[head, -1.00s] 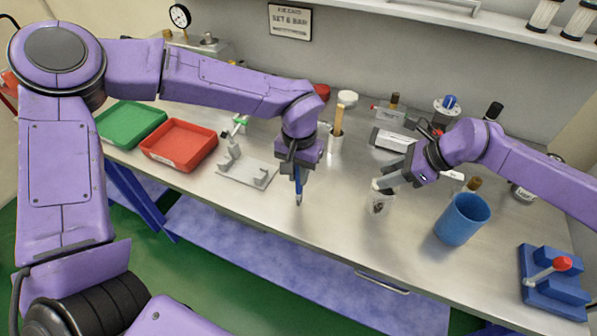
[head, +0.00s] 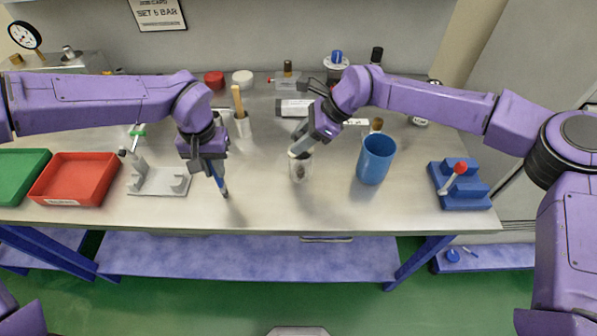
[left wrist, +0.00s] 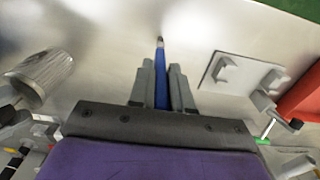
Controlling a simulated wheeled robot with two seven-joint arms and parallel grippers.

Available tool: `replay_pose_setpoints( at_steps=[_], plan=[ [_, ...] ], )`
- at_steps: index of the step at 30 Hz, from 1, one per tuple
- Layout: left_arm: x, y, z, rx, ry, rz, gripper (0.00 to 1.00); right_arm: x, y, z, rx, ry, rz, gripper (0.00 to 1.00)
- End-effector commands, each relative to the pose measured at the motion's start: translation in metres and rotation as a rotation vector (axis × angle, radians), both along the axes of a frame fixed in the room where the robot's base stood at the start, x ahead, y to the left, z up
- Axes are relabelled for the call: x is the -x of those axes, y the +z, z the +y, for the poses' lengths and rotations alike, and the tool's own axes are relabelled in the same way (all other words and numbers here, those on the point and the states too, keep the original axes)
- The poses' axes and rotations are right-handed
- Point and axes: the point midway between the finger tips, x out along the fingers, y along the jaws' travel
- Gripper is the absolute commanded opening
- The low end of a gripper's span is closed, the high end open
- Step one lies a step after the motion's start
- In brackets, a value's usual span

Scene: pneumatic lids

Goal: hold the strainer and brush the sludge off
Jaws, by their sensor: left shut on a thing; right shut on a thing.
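My left gripper (head: 212,168) is shut on a slim blue brush (head: 223,184) that points down with a dark tip, at the front middle of the bench. In the left wrist view the brush (left wrist: 160,88) is between the two fingers. My right gripper (head: 303,147) is shut on the top of a pale grey strainer (head: 300,168), with a dark patch on its side that may be sludge. The strainer is right of the brush and apart from it. It also shows as a meshed cylinder in the left wrist view (left wrist: 42,74). I cannot tell if it touches the bench.
A blue cup (head: 376,160) stands right of the strainer, with a blue block with a red-knobbed lever (head: 462,187) farther right. A grey bracket plate (head: 158,181) and red tray (head: 75,180) lie left. The bench front is mostly clear.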

Motion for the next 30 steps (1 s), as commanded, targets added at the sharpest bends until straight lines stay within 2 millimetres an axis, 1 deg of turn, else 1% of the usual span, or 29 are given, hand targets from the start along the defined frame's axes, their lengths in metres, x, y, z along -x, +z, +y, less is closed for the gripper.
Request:
replay_pose_setpoints(
  at_steps=[1,8,11,16,18,21,23,26,29,30],
  plan=[
    [0.003,-0.006,0.001,-0.003,0.001,0.012,0.0,0.003,-0.009,-0.001,0.009,0.003,0.012,0.04],
    [0.003,-0.005,0.003,-0.001,0.018,0.006,0.0,0.003,-0.009,-0.001,0.009,0.003,0.012,0.04],
    [0.002,0.0,0.013,0.009,0.111,-0.028,0.0,0.003,-0.009,-0.001,0.009,0.003,0.012,0.04],
    [-0.005,0.018,0.041,0.01,0.405,-0.148,0.0,0.003,-0.009,-0.001,0.01,0.003,0.012,0.05],
    [-0.006,0.018,0.05,0.002,0.491,-0.214,0.0,0.003,-0.009,-0.001,0.009,0.003,0.012,0.05],
    [-0.005,0.011,0.054,-0.004,0.514,-0.307,0.0,0.003,-0.009,-0.001,0.009,0.003,0.012,0.04],
    [-0.005,0.007,0.054,-0.008,0.522,-0.37,0.0,0.003,-0.008,-0.001,0.009,0.003,0.012,0.04],
    [-0.006,0.002,0.048,-0.02,0.539,-0.493,0.0,0.003,-0.008,-0.001,0.009,0.003,0.012,0.04],
    [-0.006,-0.002,0.03,-0.035,0.551,-0.635,0.0,0.003,-0.008,-0.001,0.009,0.003,0.012,0.04],
    [-0.005,-0.005,0.019,-0.043,0.55,-0.697,0.0,0.003,-0.008,-0.001,0.009,0.003,0.012,0.04]
  ],
)
